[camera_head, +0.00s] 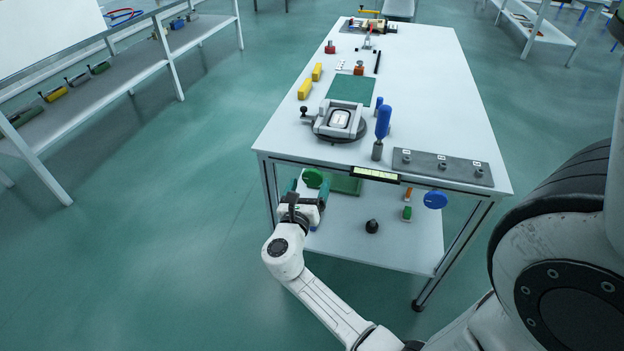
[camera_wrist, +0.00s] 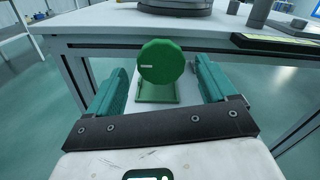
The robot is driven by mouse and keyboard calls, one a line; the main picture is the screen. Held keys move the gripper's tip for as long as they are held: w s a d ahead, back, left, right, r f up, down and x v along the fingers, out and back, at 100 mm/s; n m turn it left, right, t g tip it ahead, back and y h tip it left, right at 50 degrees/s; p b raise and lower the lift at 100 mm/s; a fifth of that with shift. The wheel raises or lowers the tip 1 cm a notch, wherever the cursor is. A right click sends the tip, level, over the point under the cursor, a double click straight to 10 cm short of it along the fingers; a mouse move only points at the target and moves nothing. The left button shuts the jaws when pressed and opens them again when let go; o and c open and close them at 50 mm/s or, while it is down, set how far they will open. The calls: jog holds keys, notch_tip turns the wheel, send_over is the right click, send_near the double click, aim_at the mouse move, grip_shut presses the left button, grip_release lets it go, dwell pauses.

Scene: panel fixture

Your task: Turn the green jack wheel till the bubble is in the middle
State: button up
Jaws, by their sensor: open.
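The green jack wheel (camera_head: 313,177) is at the table's near left edge. In the wrist view the green wheel (camera_wrist: 162,61) faces me, with a small pale mark on its face. My gripper (camera_head: 306,187) is close in front of it. In the wrist view my gripper (camera_wrist: 162,70) is open, one teal finger on each side of the wheel, with a visible gap on both sides. Contact does not show. A yellow-green level vial (camera_head: 377,174) in a black frame sits on the table's front edge. Its bubble is too small to make out.
A blue wheel (camera_head: 435,200) is at the table's near right edge. A grey panel (camera_head: 442,167), a blue-handled tool (camera_head: 383,124) and a round grey fixture (camera_head: 340,121) stand on the tabletop. A black knob (camera_head: 372,226) is on the lower shelf. The floor at left is clear.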

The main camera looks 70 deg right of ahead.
aim_at(312, 180)
jog(key=shift+d, duration=1.8)
jog(key=shift+c, duration=0.4)
jog(key=shift+w, duration=0.1)
jog(key=c, duration=1)
jog(key=shift+o, duration=0.2)
jog(key=shift+f+b, duration=0.1)
jog(key=shift+b, duration=0.2)
